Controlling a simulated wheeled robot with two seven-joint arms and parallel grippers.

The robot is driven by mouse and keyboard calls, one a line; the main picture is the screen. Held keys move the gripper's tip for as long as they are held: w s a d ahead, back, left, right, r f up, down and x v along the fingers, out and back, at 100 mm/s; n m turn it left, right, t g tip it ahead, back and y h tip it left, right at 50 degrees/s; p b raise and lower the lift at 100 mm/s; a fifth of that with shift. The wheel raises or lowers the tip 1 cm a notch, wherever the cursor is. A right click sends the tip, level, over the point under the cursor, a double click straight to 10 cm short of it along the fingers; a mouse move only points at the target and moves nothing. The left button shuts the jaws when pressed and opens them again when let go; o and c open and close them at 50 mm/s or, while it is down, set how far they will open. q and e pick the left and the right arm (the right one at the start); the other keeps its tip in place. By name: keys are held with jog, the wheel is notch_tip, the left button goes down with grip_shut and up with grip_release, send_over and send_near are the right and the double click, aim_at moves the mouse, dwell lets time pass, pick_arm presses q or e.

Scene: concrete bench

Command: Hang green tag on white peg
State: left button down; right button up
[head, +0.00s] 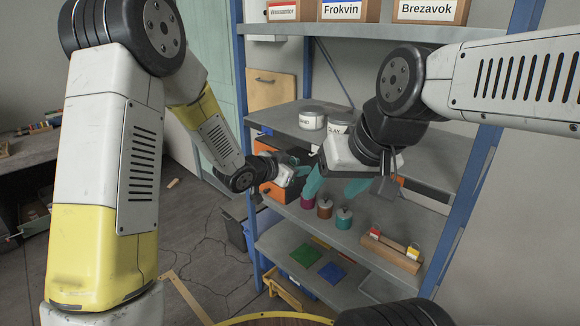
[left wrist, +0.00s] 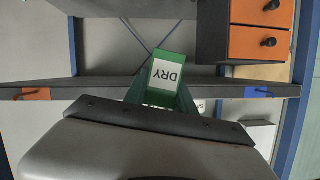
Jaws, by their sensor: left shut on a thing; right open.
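The green tag (left wrist: 167,75) has a white label reading DRY, upside down in the left wrist view. My left gripper (left wrist: 160,97) is shut on it, in front of a shelf edge. In the head view my left gripper (head: 302,170) is near the orange drawers, with the tag hard to make out. My right gripper (head: 335,186) is open and empty, nearer the camera and to the right. I cannot make out the white peg; the middle of the shelf edge is partly covered by the tag and grippers.
The shelf edge bears an orange plate (left wrist: 30,94) and a blue plate (left wrist: 258,92). Orange drawers (left wrist: 261,42) stand close to the tag. Jars (head: 311,120) stand on the shelf above. Small pots (head: 343,217) and a wooden rack (head: 390,250) are lower down.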

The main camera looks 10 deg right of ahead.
pick_arm(q)
jog(key=d+r+x, duration=0.1)
jog(key=x, duration=0.8)
jog(key=shift+r, duration=0.35)
dwell(0.4)
dwell(0.6)
jog(key=c, duration=0.9)
grip_release()
jog(key=shift+c, duration=0.2)
jog(key=shift+s+a, duration=0.1)
